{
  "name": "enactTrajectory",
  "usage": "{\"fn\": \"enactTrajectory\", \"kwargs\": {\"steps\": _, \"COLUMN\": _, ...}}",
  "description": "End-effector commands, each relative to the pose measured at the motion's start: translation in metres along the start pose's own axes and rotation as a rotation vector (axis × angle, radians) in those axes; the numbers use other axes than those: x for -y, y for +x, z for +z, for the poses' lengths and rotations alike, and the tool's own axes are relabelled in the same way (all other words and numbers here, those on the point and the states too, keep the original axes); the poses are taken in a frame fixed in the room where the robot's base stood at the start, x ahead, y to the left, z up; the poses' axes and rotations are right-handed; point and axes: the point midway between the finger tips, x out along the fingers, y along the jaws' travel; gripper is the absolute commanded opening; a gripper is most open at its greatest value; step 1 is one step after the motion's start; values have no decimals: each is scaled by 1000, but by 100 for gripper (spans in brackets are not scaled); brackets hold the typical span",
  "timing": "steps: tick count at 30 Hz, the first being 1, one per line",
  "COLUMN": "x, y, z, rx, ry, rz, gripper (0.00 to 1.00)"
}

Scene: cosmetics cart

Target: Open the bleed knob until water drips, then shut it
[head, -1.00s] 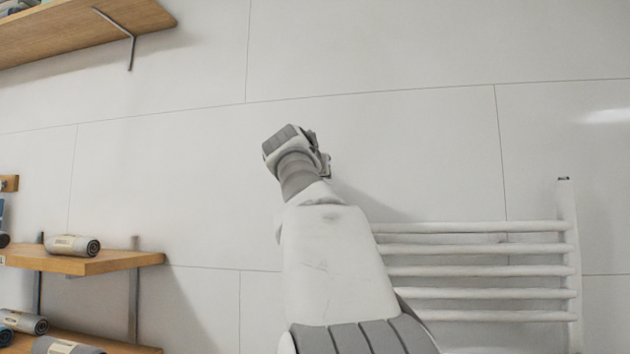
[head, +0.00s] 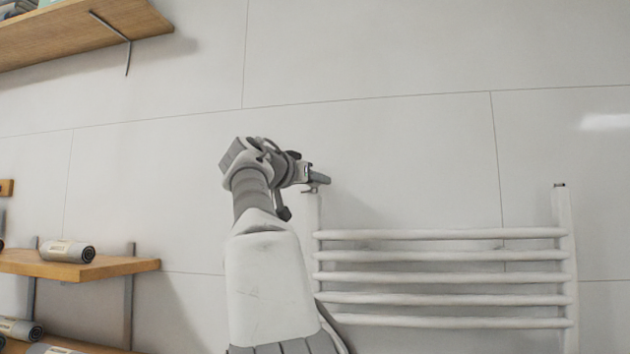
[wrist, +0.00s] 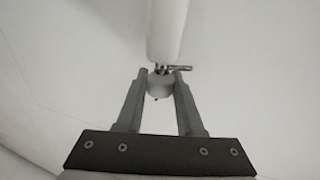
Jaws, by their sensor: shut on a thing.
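The white towel radiator (head: 440,235) is on the wall. My gripper (head: 318,177) is at the top of its left post, reaching in from the left. In the wrist view the post (wrist: 166,28) comes down from the top to a small metal fitting (wrist: 180,68). A pale round knob (wrist: 159,87) sits just below the fitting, between the two fingers of my gripper (wrist: 161,73), which is shut on it. A tiny dark spot shows beside the knob; I cannot tell whether it is water. In the head view my gripper hides the knob.
Another wooden shelf (head: 85,32) is at the upper left. The radiator's right post (head: 564,225) stands apart. The wall above the radiator is bare.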

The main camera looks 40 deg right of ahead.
Motion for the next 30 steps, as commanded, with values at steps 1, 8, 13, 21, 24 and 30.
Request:
{"fn": "enactTrajectory", "kwargs": {"steps": 1, "x": 1, "y": 0, "z": 2, "rx": 5, "ry": -1, "rz": 1, "gripper": 0}}
{"fn": "enactTrajectory", "kwargs": {"steps": 8, "x": 0, "y": 0, "z": 2, "rx": 5, "ry": -1, "rz": 0, "gripper": 42}}
{"fn": "enactTrajectory", "kwargs": {"steps": 13, "x": 0, "y": 0, "z": 1, "rx": 3, "ry": 0, "rz": -1, "gripper": 66}}
{"fn": "enactTrajectory", "kwargs": {"steps": 21, "x": 0, "y": -1, "z": 0, "rx": 1, "ry": 1, "rz": -1, "gripper": 66}}
{"fn": "enactTrajectory", "kwargs": {"steps": 24, "x": 1, "y": -7, "z": 0, "rx": -1, "ry": 1, "rz": -3, "gripper": 66}}
{"fn": "enactTrajectory", "kwargs": {"steps": 30, "x": 1, "y": -37, "z": 2, "rx": -1, "ry": 3, "rz": -6, "gripper": 66}}
